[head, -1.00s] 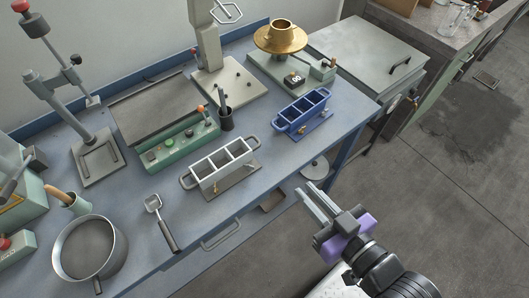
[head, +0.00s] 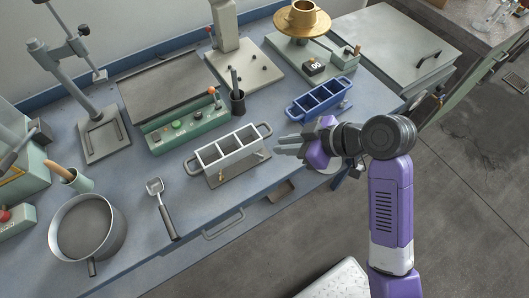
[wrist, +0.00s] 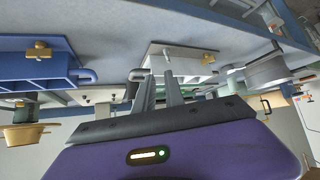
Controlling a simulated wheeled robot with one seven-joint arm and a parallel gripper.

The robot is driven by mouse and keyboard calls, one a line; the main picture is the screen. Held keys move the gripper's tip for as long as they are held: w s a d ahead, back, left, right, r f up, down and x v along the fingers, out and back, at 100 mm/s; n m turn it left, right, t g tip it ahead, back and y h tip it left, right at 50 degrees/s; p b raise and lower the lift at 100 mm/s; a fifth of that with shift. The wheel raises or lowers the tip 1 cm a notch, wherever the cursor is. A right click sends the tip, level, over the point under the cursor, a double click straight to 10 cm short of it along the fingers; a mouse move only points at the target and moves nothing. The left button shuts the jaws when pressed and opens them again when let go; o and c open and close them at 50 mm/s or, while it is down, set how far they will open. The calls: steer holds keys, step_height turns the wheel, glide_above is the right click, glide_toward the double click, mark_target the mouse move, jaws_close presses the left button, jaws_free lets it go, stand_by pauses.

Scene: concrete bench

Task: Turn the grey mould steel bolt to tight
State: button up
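The grey mould (head: 203,158) is a pale three-compartment box with end handles on a plate near the bench's front edge. Its steel bolt (head: 264,153) is small at the right of its front side; a brass bolt (head: 222,174) is further left. In the wrist view the steel bolt (wrist: 168,53) stands just beyond the fingertips, with the brass bolt (wrist: 207,58) to its right. My gripper (head: 278,146) is right of the grey mould, pointing left at it. Its fingers (wrist: 161,88) are apart and empty. I cannot tell how tight the bolt is.
A blue mould (head: 304,104) stands close behind my gripper, with a brass bolt (wrist: 40,50) showing in the wrist view. A green control box (head: 190,128) and black pen cup (head: 238,103) are behind the grey mould. A scoop (head: 162,208) and pan (head: 85,228) are left.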

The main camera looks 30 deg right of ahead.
mark_target(258, 156)
steer(key=shift+s+a+f+n+g+y, duration=0.25)
steer(key=shift+a+f+n+g+y, duration=0.1)
steer(key=shift+a+n+g, duration=0.15)
steer(key=shift+x, duration=3.5)
jaws_close()
